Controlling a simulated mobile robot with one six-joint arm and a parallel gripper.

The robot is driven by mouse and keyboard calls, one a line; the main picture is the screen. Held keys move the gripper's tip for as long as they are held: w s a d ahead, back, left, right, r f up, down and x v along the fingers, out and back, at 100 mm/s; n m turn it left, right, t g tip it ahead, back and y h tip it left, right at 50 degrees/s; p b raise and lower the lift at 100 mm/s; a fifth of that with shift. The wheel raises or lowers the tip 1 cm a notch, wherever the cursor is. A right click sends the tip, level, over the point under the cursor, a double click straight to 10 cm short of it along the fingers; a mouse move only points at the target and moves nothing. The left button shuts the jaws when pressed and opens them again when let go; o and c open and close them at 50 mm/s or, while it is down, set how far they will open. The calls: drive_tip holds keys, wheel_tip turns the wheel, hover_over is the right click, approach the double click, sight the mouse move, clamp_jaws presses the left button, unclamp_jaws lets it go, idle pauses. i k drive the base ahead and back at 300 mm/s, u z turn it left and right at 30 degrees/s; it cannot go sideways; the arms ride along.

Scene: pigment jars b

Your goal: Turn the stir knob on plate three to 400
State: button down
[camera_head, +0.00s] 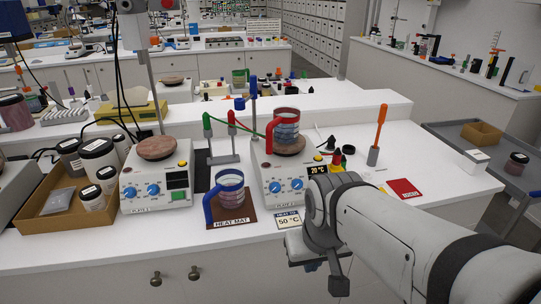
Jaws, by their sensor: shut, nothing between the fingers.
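Two hotplates with paired blue knobs stand on the white bench. The right hotplate (262,172) has a name label too small to read surely, and I take it for plate three. Its left blue knob (275,187) and right blue knob (297,184) face the front edge; which is stir, and their settings, are too small to tell. A beaker with a red handle (286,128) stands on its top. My gripper (338,284) is shut and empty, low in front of the bench, right of and below the knobs and apart from them. My wrist covers the plate's right front.
A blue-handled beaker (230,182) stands on the heat mat (248,218) left of the plate. A 50 °C card (289,220) lies before it. Another hotplate (130,187) and a jar tray (28,213) stand further left. A red card (404,188) lies right.

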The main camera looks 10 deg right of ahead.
sight(296, 184)
drive_tip(key=k, duration=1.3)
drive_tip(key=z, duration=0.4)
drive_tip(key=i, duration=1.65)
drive_tip(key=u, duration=0.5)
